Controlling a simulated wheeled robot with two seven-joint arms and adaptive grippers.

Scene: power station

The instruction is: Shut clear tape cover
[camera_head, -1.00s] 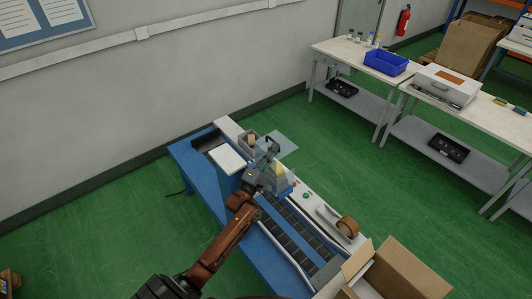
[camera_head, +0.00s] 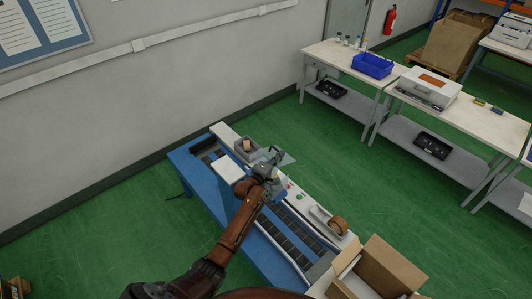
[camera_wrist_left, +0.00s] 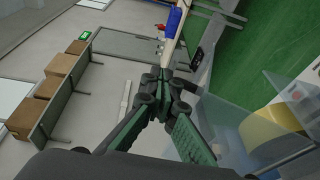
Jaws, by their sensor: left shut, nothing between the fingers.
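The clear tape cover (camera_head: 288,160) is a see-through pane that juts out past the machine's far edge, over the green floor. In the left wrist view, clear panels (camera_wrist_left: 222,122) stand at the right, beside a yellow tape roll (camera_wrist_left: 272,128). My left gripper (camera_head: 275,155) is over the machine, close to the cover, and hides part of it. In the left wrist view its fingers (camera_wrist_left: 166,82) meet at the tips with nothing between them, left of the clear panels. I cannot tell whether they touch the cover. My right gripper is not in view.
The blue conveyor machine (camera_head: 190,175) stands on the green floor, with a white-topped box (camera_head: 228,170) on it. A brown tape roll (camera_head: 338,225) and an open carton (camera_head: 385,268) are at its near right end. Workbenches (camera_head: 335,57) stand farther back, with clear floor between.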

